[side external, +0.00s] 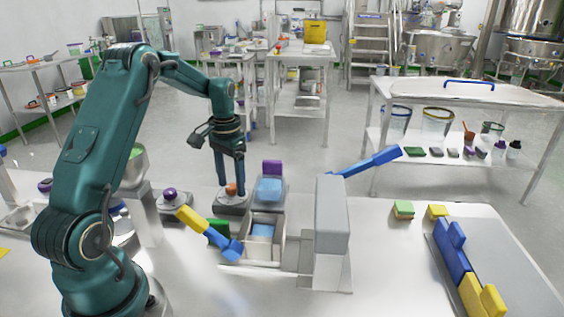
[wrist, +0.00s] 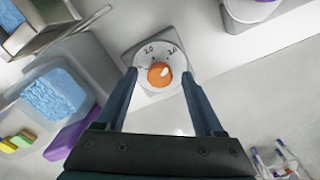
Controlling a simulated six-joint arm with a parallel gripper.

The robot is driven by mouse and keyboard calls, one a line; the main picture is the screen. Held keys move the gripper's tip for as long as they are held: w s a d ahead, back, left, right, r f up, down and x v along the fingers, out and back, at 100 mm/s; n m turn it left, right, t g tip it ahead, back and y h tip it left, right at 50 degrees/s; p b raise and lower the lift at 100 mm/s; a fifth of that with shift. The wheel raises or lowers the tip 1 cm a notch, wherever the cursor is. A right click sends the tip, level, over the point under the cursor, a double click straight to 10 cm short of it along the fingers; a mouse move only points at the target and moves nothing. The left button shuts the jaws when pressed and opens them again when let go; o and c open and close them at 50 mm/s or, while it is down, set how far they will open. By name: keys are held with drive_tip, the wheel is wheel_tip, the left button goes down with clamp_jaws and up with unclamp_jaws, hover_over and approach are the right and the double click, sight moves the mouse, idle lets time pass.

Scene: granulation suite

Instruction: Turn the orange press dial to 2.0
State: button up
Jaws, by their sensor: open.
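The orange press dial (side external: 231,189) is a round knob on a grey base, below my gripper in the side view. In the wrist view the orange dial (wrist: 159,75) sits on a white numbered face (wrist: 146,62), where "2.0" is readable at the upper left and another, less clear number is at the upper right. A small white mark shows on the knob, towards its right side. My gripper (side external: 230,182) points down with its fingers open, one on each side of the dial. In the wrist view the gripper (wrist: 159,82) frames the knob; contact cannot be told.
A purple knob (side external: 169,194) stands left of the dial. A tray of blue material (side external: 270,189) and a purple block (side external: 272,167) are to its right.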

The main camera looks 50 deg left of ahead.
clamp_jaws()
drive_tip(key=shift+n, duration=0.4)
drive_tip(key=n, duration=1.1)
idle(0.6)
unclamp_jaws()
